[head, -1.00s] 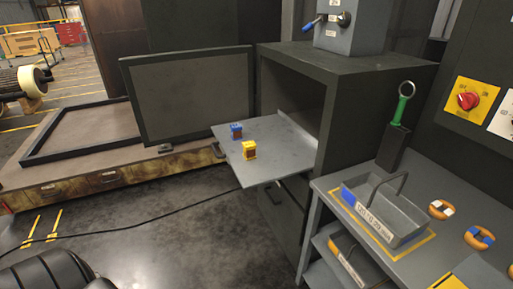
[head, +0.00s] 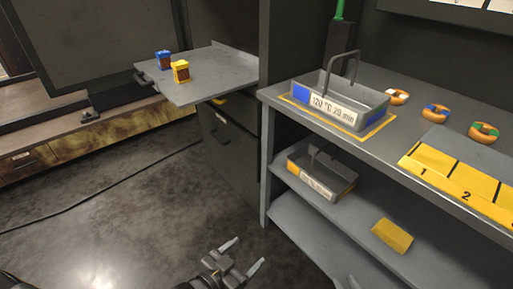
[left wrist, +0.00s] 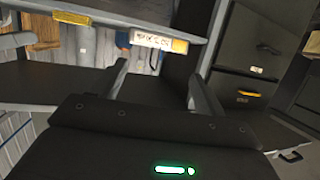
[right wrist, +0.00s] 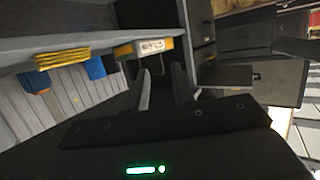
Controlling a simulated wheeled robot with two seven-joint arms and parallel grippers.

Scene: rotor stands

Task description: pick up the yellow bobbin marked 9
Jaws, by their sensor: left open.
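A small yellow bobbin (head: 181,71) with a brown middle stands on the grey pull-out plate (head: 205,88) of the dark cabinet. No number is legible on it. A blue bobbin (head: 163,60) stands beside it, to the left and behind. My left gripper (head: 246,256) is low at the bottom of the head view, far from the bobbins, open and empty. Its fingers (left wrist: 158,85) are spread in the left wrist view. My right gripper's fingers (right wrist: 163,88) are apart and empty in the right wrist view. Neither wrist view clearly shows the yellow bobbin.
A bench to the right holds a grey tray (head: 368,108) with a handle, several orange rings (head: 436,114) and a numbered yellow strip (head: 440,176). A second tray (head: 340,186) and a yellow block (head: 392,235) are on its lower shelf. Open floor (head: 130,225) lies left.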

